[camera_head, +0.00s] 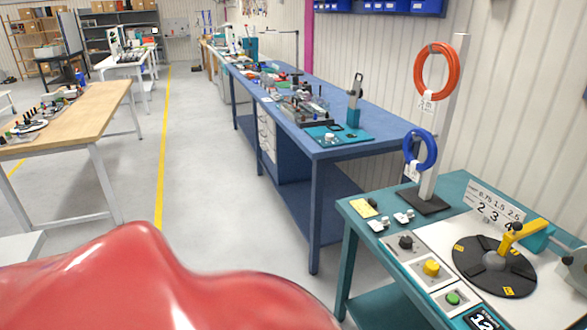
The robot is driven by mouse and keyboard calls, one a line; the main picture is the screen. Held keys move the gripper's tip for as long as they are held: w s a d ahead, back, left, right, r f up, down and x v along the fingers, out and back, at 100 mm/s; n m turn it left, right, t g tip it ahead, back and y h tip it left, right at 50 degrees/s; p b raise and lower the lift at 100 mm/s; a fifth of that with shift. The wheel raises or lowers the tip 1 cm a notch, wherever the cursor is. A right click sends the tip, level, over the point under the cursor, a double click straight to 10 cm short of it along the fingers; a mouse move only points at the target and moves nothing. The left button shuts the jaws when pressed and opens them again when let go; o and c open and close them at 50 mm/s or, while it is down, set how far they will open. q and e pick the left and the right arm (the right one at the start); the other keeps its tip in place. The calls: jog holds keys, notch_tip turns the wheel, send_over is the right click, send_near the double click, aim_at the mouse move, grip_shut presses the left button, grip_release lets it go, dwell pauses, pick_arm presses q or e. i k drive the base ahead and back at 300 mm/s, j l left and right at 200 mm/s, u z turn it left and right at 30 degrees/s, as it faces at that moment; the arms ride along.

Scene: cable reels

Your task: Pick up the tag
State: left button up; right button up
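Small white tags lie on the teal workbench (462,183), at its left side: one tag (378,225) and another tag (404,216), each with small dark parts. More white tags hang on the coils: one tag (427,103) on the orange coil (420,74), one tag (413,172) on the blue coil (431,150). I cannot tell which one the task means. Neither of my grippers is in view.
The coils hang on a grey upright post with a dark base (424,202). A black turntable (493,264) with a yellow arm, a yellow knob (431,268) and a green button (453,298) occupy the bench. A blue bench (368,112) stands behind.

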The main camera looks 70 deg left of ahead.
aim_at(377, 226)
jog(key=j+u, duration=0.15)
jog(key=u, duration=1.3)
jog(key=i+j+z, duration=0.15)
jog(key=i+j, duration=0.25)
